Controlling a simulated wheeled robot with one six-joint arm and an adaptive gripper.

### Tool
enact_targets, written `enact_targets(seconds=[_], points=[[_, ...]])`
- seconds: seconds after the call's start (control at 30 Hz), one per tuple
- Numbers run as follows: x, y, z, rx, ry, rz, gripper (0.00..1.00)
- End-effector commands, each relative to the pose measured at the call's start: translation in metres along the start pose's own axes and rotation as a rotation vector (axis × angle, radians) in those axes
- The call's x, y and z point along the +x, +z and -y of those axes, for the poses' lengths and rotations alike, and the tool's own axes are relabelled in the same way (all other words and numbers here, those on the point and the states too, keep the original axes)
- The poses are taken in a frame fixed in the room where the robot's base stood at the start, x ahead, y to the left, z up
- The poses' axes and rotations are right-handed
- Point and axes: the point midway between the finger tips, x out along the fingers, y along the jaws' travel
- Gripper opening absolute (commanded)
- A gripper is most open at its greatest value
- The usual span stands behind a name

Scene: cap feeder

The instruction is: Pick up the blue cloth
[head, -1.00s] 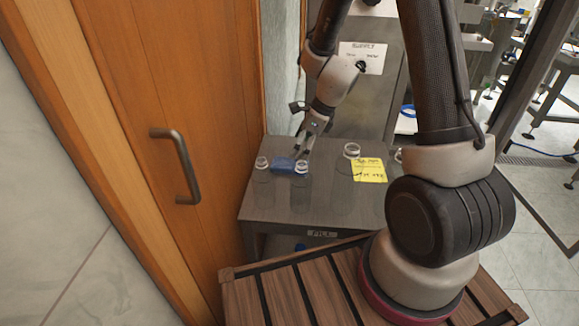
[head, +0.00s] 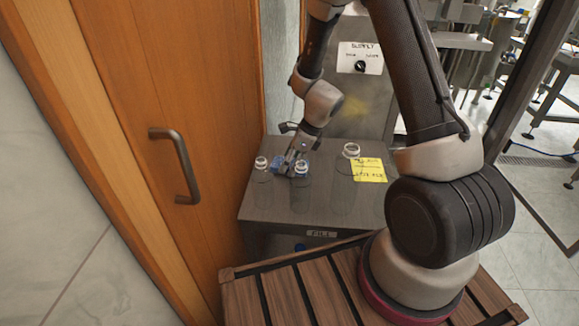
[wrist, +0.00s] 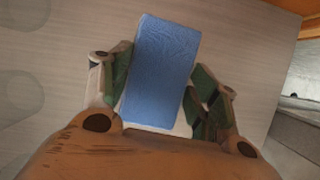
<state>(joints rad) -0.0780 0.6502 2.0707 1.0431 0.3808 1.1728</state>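The blue cloth (head: 304,164) lies as a small folded block on the grey table, between two clear bottles. In the head view my gripper (head: 288,169) is down at the cloth and covers part of it. In the wrist view the cloth (wrist: 160,72) lies lengthwise between the two green-padded fingers of my gripper (wrist: 165,95). The fingers are spread, one on each side, very close to its edges. I cannot tell whether they touch it.
Clear bottles stand close to the cloth, one at left (head: 261,165), one in front (head: 301,172) and one at right (head: 351,152). A yellow note (head: 369,170) is on the right. A wooden door with a handle (head: 176,165) borders the grey table (head: 275,214) at left.

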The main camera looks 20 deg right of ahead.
Motion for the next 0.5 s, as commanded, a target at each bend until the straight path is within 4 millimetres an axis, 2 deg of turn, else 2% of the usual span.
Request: enact_targets(seconds=[0.33,0.5], points=[[-0.002,0.001,0.000,-0.001,0.000,0.001,0.42],[-0.024,0.011,0.001,-0.004,-0.003,0.002,0.42]])
